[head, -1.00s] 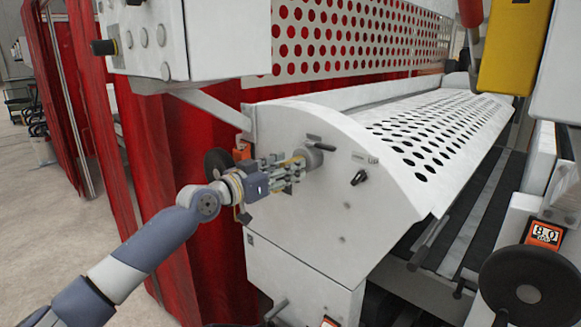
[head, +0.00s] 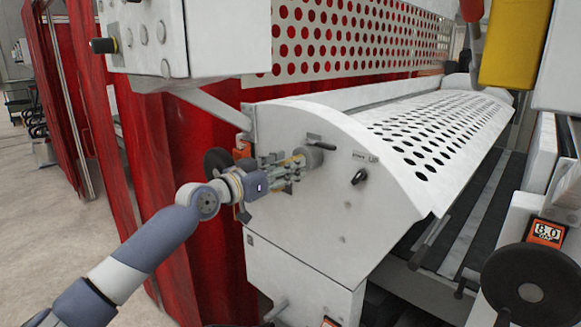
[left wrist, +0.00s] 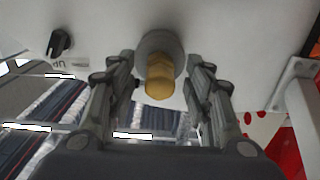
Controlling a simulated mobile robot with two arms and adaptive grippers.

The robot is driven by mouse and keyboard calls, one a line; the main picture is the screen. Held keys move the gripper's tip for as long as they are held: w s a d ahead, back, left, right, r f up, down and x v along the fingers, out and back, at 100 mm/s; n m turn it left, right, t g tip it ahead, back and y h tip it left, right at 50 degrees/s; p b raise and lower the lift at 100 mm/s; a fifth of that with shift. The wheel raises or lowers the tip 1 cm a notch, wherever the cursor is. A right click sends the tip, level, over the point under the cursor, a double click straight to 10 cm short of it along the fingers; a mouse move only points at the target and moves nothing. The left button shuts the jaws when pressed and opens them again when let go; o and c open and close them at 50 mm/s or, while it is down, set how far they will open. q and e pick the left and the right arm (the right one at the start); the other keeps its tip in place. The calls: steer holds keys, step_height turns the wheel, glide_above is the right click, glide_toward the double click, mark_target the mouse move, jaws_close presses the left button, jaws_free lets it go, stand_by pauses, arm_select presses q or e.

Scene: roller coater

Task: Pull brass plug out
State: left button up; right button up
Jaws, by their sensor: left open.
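The brass plug (left wrist: 160,78) sits in a round grey collar (left wrist: 158,46) on the white end panel of the machine. In the left wrist view it lies between the two fingers of my left gripper (left wrist: 160,88), with a gap on each side. In the head view my left gripper (head: 290,168) reaches to the panel, and the grey collar (head: 314,156) shows just past its fingertips. The gripper is open and holds nothing. The plug is mostly hidden by the fingers in the head view. My right gripper is not in view.
A black knob (head: 358,177) is on the panel to the right of the collar. A dark lever (head: 314,138) is above it. A black handwheel (head: 218,162) is behind my gripper. The perforated white cover (head: 440,130) extends right. A red curtain (head: 168,150) hangs behind.

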arm_select(q)
jaws_close()
steer(key=shift+a+f, duration=0.1)
stand_by(0.3)
steer(key=shift+s+p, duration=0.15)
steer(key=shift+p, duration=0.15)
steer(key=p+v, duration=0.1)
steer(key=v, duration=0.1)
steer(key=shift+s+a, duration=0.15)
steer(key=shift+a, duration=0.1)
steer(key=shift+p+v, duration=0.3)
steer(key=shift+v, duration=1.3)
